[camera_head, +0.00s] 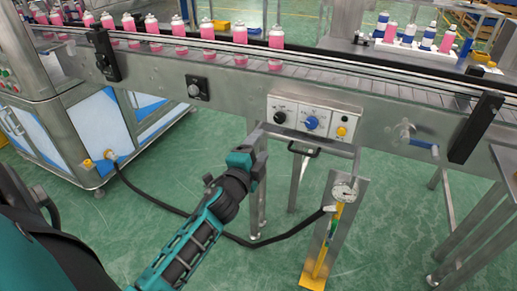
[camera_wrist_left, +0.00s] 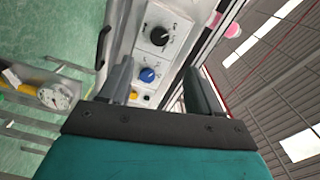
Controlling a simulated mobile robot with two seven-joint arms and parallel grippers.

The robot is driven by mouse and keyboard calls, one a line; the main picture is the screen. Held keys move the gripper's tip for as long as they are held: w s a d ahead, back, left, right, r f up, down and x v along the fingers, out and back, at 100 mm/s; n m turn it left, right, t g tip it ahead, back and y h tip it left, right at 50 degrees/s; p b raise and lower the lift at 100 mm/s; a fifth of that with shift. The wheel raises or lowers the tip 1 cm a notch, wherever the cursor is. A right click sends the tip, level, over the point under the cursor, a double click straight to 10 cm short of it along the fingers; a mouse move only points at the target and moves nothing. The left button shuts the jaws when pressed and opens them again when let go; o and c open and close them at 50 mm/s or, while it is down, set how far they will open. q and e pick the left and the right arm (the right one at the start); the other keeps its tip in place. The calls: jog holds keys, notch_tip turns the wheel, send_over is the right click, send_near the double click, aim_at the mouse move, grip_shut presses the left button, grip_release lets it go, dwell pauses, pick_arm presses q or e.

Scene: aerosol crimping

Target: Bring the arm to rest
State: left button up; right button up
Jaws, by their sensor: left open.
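My left gripper (camera_head: 250,157) is raised in front of the conveyor, a little below and left of the control panel (camera_head: 314,119). Its jaws are open and nothing shows between them. In the left wrist view the two fingers of my left gripper (camera_wrist_left: 157,75) stand apart, with the panel's black knob (camera_wrist_left: 159,36), blue knob (camera_wrist_left: 148,75) and yellow button (camera_wrist_left: 133,95) behind them. My right gripper is not in view.
A conveyor (camera_head: 400,95) carries a row of pink cans (camera_head: 276,37). A gauge stand (camera_head: 330,225) with a black hose stands on the green floor at lower right. A steel cabinet (camera_head: 60,120) is at left. Bottles (camera_head: 407,36) stand at upper right.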

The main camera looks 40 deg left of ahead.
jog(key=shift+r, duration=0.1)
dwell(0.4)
pick_arm(q)
jog(key=s+d+f+n+g+h+p, duration=0.2)
jog(key=s+d+f+n, duration=0.3)
jog(key=s, duration=0.4)
jog(key=s+d+f+n+g+h+p, duration=0.2)
jog(key=s+d+f+n+g+h, duration=0.2)
jog(key=s+d+f, duration=0.3)
jog(key=s+d+n, duration=0.1)
jog(key=s+d, duration=0.2)
jog(key=shift+d+f+n+g, duration=0.15)
jog(key=shift+n+g, duration=0.15)
jog(key=shift+g, duration=0.1)
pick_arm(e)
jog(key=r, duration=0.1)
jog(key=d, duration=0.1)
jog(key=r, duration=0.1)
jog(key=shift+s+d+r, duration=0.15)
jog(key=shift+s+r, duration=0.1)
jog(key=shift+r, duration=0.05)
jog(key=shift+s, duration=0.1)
